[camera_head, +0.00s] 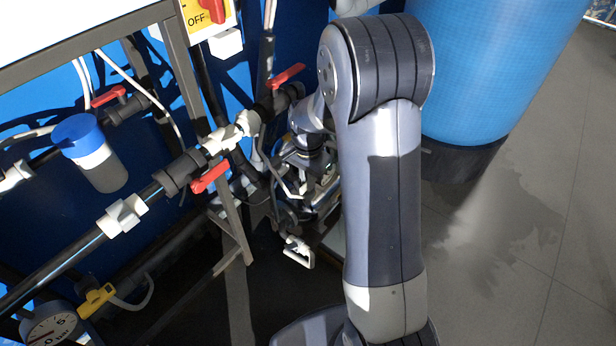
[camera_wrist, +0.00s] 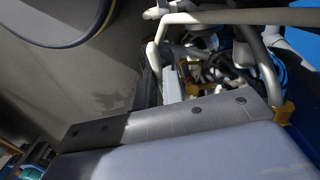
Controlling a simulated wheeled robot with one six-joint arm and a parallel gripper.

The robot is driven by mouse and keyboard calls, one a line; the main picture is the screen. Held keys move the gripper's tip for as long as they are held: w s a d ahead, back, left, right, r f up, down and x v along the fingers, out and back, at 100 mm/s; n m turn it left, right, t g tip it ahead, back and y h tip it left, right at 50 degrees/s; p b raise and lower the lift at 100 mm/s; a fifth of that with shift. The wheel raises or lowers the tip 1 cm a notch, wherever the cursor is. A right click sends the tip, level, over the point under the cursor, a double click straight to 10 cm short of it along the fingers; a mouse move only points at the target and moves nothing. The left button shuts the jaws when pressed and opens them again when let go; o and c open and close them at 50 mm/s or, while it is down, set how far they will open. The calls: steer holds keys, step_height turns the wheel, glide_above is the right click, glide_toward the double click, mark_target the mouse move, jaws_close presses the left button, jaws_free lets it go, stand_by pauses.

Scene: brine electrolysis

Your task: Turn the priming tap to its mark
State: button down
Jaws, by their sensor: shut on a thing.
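My gripper (camera_head: 316,188) is low behind my forearm in the head view, among pipes and hoses at the frame. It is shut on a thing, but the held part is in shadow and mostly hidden. I cannot make out the priming tap or its mark for certain. A small white loop-shaped piece (camera_head: 298,252) shows just below my gripper. In the wrist view, pale bent bars (camera_wrist: 205,20) cross over a cluster of hoses (camera_wrist: 225,60), with yellow fittings (camera_wrist: 283,110) close by. The grip point is not clear there.
Pipes carry red-handled valves, one (camera_head: 210,177) left of my gripper and one (camera_head: 287,76) above it. A blue-capped filter cup (camera_head: 85,140), yellow valve (camera_head: 95,299) and gauge (camera_head: 50,328) are at left. A blue tank (camera_head: 490,70) stands at right; the floor before it is clear.

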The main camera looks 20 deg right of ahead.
steer(key=shift+m, duration=0.3)
steer(key=c, duration=1.5)
jaws_free()
steer(key=shift+r, duration=0.1)
step_height(320, 180, up, 11)
steer(key=shift+f+p, duration=0.15)
steer(key=shift+p, duration=0.8)
step_height(320, 180, down, 11)
steer(key=shift+b, duration=0.95)
